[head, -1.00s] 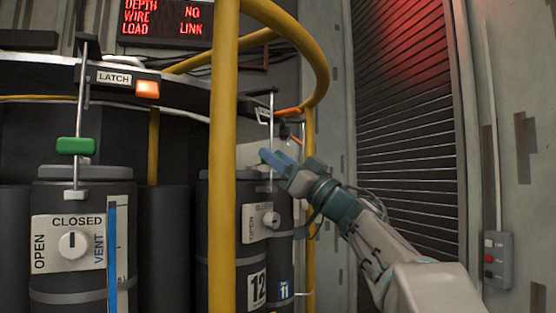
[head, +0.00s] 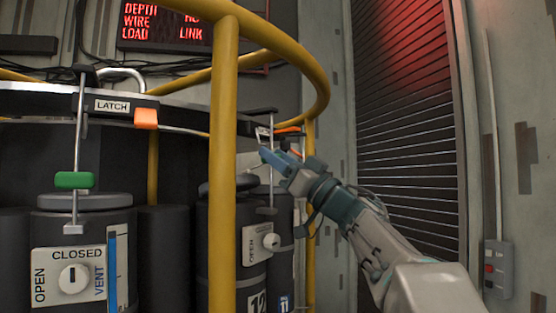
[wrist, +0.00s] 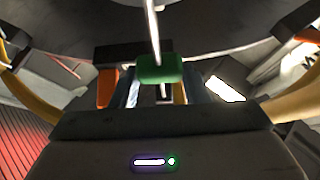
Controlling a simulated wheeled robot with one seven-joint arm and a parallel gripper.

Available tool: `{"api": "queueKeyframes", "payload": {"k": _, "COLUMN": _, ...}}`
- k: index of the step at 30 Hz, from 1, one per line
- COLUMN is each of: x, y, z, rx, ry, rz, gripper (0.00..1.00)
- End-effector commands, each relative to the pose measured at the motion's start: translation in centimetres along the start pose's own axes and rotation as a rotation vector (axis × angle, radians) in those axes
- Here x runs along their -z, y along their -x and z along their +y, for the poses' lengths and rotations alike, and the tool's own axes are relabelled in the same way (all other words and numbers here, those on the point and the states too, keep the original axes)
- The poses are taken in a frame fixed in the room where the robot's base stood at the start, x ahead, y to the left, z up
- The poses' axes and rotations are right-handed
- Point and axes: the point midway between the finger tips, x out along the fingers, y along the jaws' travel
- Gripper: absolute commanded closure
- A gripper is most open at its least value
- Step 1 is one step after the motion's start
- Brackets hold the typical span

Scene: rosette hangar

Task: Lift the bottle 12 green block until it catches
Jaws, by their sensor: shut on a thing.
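The green block (wrist: 160,68) of bottle 12 sits on a thin upright rod in the wrist view, between the two blue fingers of my gripper (wrist: 162,86). My gripper is shut on it. In the head view my gripper (head: 270,157) is at the rod behind the yellow post, below the ring's edge; the block is hidden there by the fingers. Bottle 12 (head: 257,280) is partly covered by the post, with its valve plate (head: 261,244) below the gripper. An orange tab (head: 289,130) shows just above the gripper. Whether the block touches a latch cannot be seen.
A yellow post (head: 223,180) and curved rail (head: 300,62) stand close left of and above my gripper. Another bottle (head: 84,225) at left has its own green block (head: 74,180) under a LATCH label (head: 112,106). A shutter (head: 405,130) is at right.

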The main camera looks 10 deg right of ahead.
Motion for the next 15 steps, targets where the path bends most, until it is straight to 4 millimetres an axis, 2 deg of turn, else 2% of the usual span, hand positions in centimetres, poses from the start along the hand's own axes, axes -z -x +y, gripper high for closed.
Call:
{"api": "queueKeyframes", "payload": {"k": 1, "x": 0.6, "y": -0.3, "z": 0.0, "rx": 0.0, "ry": 0.001, "rz": 0.003, "gripper": 0.91}}
{"api": "queueKeyframes", "payload": {"k": 15, "x": 2.5, "y": -1.6, "z": 0.0, "rx": 0.0, "ry": 0.003, "rz": 0.004, "gripper": 0.91}}
